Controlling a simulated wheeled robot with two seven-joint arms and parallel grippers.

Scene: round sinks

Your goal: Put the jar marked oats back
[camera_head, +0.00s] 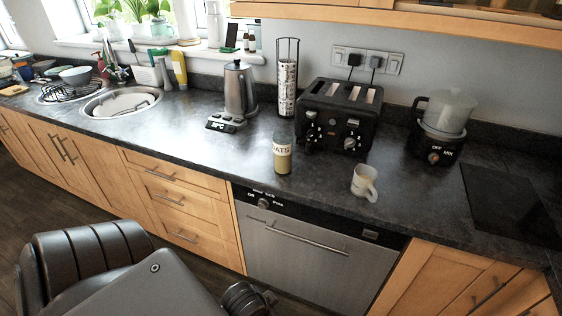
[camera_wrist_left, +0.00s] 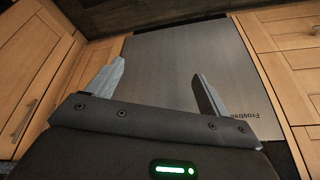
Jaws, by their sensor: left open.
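The jar marked oats (camera_head: 282,154) stands upright on the dark counter, near its front edge above the dishwasher. It is glass with a pale lid, a dark label reading "OATS" and tan contents. My left gripper (camera_wrist_left: 157,85) is open and empty in the left wrist view, facing the dishwasher front and well below the counter top. The jar is not in that view. My left gripper's fingers do not show in the head view. My right gripper is in neither view.
A white mug (camera_head: 364,182) stands right of the jar, with a black toaster (camera_head: 340,117) behind. A kettle (camera_head: 238,92) and scale (camera_head: 225,123) are to the left. A blender (camera_head: 440,124) stands at right. The steel dishwasher (camera_head: 300,255) is closed.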

